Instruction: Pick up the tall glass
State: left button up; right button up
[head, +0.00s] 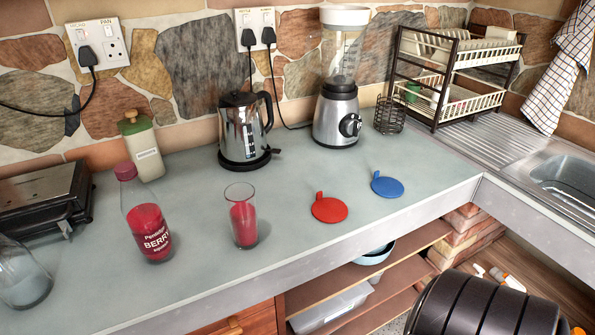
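The tall glass (242,214) stands upright on the grey countertop (300,258), left of centre and close to the front edge. It is clear, with red liquid filling most of it below a clear rim. A bottle labelled BERRY (150,222) with a pink-red cap stands to its left, apart from it, partly filled with the same red. Neither of my grippers shows in the head view, and nothing touches the glass.
A red disc (329,208) and a blue disc (387,185) lie right of the glass. A kettle (243,130) and blender (339,112) stand behind. A clear glass vessel (22,278) is at far left. A dish rack (455,80) and sink (570,180) are right.

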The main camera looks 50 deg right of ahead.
aim_at(240, 198)
jog(key=z, duration=1.05)
